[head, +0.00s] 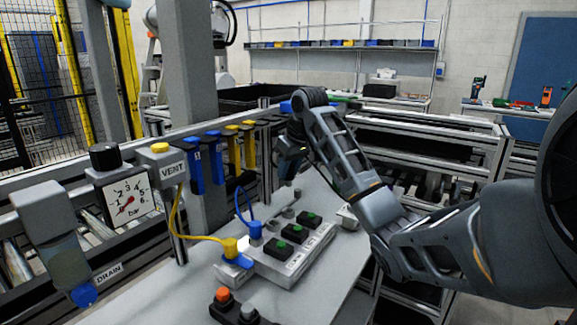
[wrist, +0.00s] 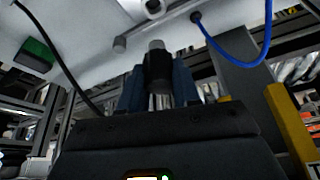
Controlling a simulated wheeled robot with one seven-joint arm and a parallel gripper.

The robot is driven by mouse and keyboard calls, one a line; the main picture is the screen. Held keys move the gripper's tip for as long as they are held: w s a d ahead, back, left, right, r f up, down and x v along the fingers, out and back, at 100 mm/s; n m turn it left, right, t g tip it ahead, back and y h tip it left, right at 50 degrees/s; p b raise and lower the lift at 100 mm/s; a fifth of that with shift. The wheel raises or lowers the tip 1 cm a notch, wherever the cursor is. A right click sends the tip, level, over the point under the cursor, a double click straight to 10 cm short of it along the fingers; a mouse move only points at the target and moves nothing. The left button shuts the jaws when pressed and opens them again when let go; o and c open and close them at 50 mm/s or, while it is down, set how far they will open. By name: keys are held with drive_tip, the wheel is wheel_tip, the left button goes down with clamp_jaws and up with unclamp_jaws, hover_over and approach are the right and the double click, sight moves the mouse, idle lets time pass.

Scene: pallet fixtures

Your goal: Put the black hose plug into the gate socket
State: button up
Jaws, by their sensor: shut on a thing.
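My gripper (wrist: 160,90) is shut on the black hose plug (wrist: 158,68), whose grey end points away from the jaws. In the head view my gripper (head: 290,160) hangs above the far end of the bench; the plug cannot be made out there. A thin black hose (wrist: 62,65) runs at the left of the wrist view. A round grey fitting (wrist: 154,8) stands on the white surface beyond the plug's end, apart from it. I cannot tell which fitting is the gate socket. Small grey fittings (head: 288,212) show on the bench below my gripper.
A pale block (head: 290,262) carries several black units with green tops. A blue plug (head: 255,230) and a yellow plug (head: 230,247) with their hoses sit at its left.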

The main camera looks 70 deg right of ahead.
sight(291, 183)
drive_tip(key=shift+f+b, duration=1.2)
drive_tip(key=shift+f, duration=2.35)
drive_tip(key=shift+p, duration=0.85)
drive_tip(key=shift+f, duration=1.45)
drive_tip(key=o, duration=1.1)
drive_tip(key=b+v, duration=0.1)
drive_tip(key=v, duration=0.6)
drive_tip(key=shift+r, duration=0.35)
drive_tip(key=shift+s+a, duration=0.1)
